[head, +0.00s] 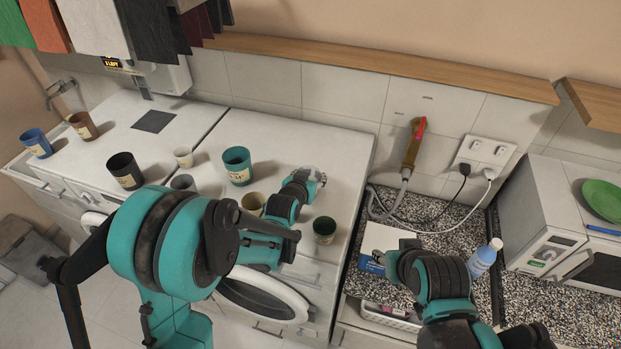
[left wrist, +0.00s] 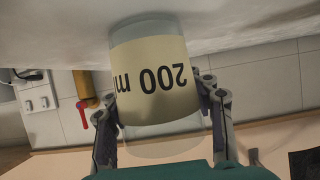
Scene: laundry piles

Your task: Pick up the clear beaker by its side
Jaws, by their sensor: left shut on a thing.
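The clear beaker (left wrist: 156,85) has a cream label reading "200 m" and fills the middle of the left wrist view, where it appears upside down. My left gripper (left wrist: 162,108) is shut on its sides, one finger on each side. In the head view my left gripper (head: 308,177) is over the white washing machine top (head: 300,150), and only a little of the beaker shows at its tip. I cannot tell if the beaker's base touches the surface. My right gripper (head: 388,263) is by a white and blue box (head: 378,240); its fingers are not clear.
A teal cup (head: 237,166), a dark green cup (head: 324,230) and a tan cup (head: 253,204) stand near the left arm. More cups are further left. A blue bottle (head: 484,257) stands on the speckled counter (head: 455,225). The machine top behind the gripper is clear.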

